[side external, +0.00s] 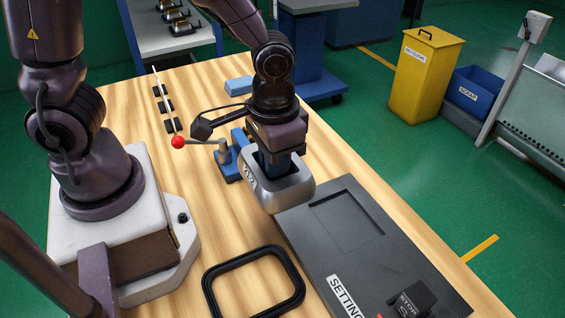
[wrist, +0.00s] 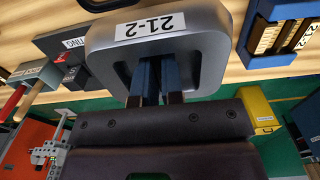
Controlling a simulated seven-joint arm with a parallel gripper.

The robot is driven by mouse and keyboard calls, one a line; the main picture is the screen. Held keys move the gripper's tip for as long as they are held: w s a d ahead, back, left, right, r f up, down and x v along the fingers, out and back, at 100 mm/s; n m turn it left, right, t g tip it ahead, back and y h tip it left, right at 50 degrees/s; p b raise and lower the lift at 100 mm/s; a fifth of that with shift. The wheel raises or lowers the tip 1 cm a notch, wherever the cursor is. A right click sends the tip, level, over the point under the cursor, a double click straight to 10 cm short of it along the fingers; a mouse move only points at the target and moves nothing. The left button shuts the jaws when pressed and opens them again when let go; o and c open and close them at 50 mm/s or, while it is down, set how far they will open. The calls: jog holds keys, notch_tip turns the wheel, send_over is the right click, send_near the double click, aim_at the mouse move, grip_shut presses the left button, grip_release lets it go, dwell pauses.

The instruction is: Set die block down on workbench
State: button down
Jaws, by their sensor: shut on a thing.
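The die block (side external: 292,194) is a grey metal block with rounded corners, an open hollow in its top and a white label reading 21-2. My gripper (side external: 277,168) points down into the hollow and is shut on the block. In the wrist view the block (wrist: 205,22) fills the upper middle, with the blue fingers of my gripper (wrist: 158,80) in its hollow. The workbench (side external: 225,228) has a striped wooden top. The block is over it, beside the dark plate's far left corner. I cannot tell whether its underside touches anything.
A dark plate (side external: 318,255) with a shallow recess and a SETTING label lies right of the block. A black rectangular ring (side external: 211,292) lies in front. A blue fixture (side external: 229,168) with a red-knobbed lever (side external: 178,142) stands close behind left. Bare wood shows between ring and block.

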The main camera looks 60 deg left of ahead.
jog(key=shift+r, duration=3.1)
jog(key=shift+d, duration=0.1)
jog(key=s+d+f+m, duration=0.2)
jog(key=d+f, duration=0.2)
jog(key=d, duration=0.5)
jog(key=s+d+f+m, duration=0.2)
jog(key=s+d+f, duration=0.1)
jog(key=d, duration=0.7)
jog(key=s+d+f+m, duration=0.2)
jog(key=d+f, duration=0.3)
jog(key=d, duration=0.4)
jog(key=shift+s+d+f, duration=0.15)
jog(key=shift+s+f, duration=0.2)
jog(key=shift+f, duration=0.05)
jog(key=shift+f, duration=4.1)
